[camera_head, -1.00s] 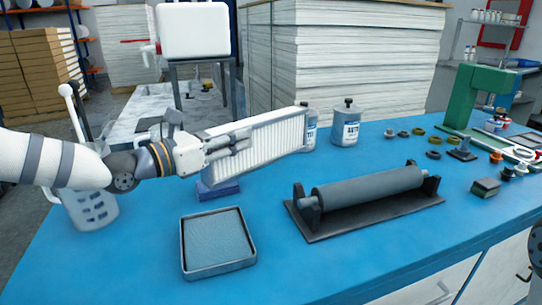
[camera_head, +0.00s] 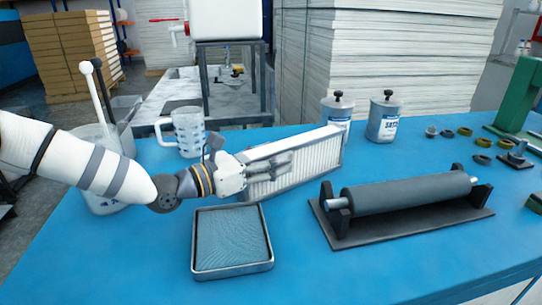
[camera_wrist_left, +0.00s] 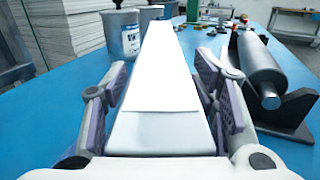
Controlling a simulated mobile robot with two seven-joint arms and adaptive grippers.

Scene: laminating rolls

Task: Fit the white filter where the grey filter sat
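The white filter (camera_head: 312,160) is a long pleated panel in a pale frame, standing on its long edge over the blue table behind the tray. My left gripper (camera_head: 284,163) is shut on its near end, with one finger across the face in the head view. In the left wrist view, the white filter (camera_wrist_left: 160,75) runs forward between the two fingers (camera_wrist_left: 160,80). Its lower edge is near or on the table; contact is unclear. The blue block seen under it earlier is hidden. No grey filter is clearly recognisable. My right gripper is out of view.
A metal-rimmed tray (camera_head: 198,262) with a blue-grey textured inside lies in front. A grey roller (camera_head: 408,194) on a dark stand is right. Two canisters (camera_head: 383,120) stand behind the filter, a clear jug (camera_head: 188,133) behind the gripper. The front table between tray and roller is clear.

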